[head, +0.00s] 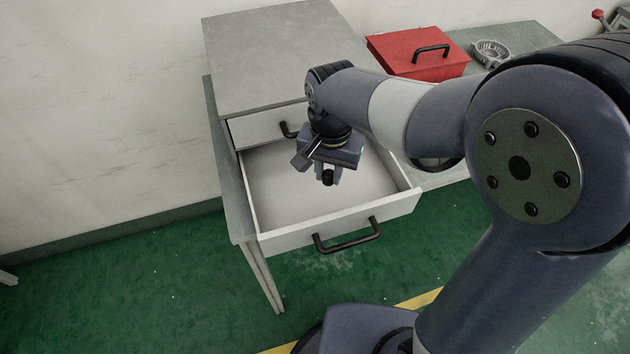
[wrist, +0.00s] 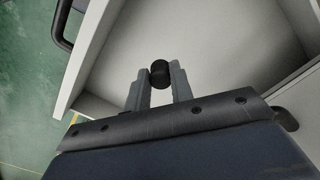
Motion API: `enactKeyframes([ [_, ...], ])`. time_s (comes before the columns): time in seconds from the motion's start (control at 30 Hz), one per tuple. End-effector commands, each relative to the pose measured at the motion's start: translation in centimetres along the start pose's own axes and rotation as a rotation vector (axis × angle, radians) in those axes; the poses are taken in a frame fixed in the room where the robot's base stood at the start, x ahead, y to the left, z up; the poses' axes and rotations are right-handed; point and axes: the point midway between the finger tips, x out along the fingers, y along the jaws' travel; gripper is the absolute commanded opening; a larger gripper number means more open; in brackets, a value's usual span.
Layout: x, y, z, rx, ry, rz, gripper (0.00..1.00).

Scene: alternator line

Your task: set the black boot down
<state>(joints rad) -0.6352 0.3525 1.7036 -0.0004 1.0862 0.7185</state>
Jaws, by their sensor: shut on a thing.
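The black boot (wrist: 160,73) is a small dark cylinder held between the two fingertips of my gripper (wrist: 158,88) in the wrist view. In the head view my gripper (head: 329,178) points down over the open drawer (head: 270,212), with the boot (head: 327,179) at its tips. The drawer is white inside and looks empty. My gripper is shut on the boot. I cannot tell exactly how high the boot is above the drawer floor.
A second, closed drawer front (head: 262,128) with a black handle sits above the open one in the grey cabinet (head: 275,50). The open drawer's handle (head: 347,238) sticks out in front. A red box (head: 400,48) and a grey metal part (head: 491,52) stand on the bench behind.

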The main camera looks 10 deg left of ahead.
Motion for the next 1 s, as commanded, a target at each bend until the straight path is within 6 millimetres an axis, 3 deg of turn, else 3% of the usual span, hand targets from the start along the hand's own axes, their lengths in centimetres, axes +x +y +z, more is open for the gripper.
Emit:
enactKeyframes([
  [0.43,5.6,0.0,0.1,-0.001,-0.002,0.002,0.00],
  [0.87,6.5,0.0,0.0,-0.001,0.000,0.000,0.00],
  [0.9,6.4,0.0,0.0,-0.001,0.001,-0.001,0.24],
  [1.0,6.4,0.0,0.0,-0.001,0.001,-0.001,0.33],
])
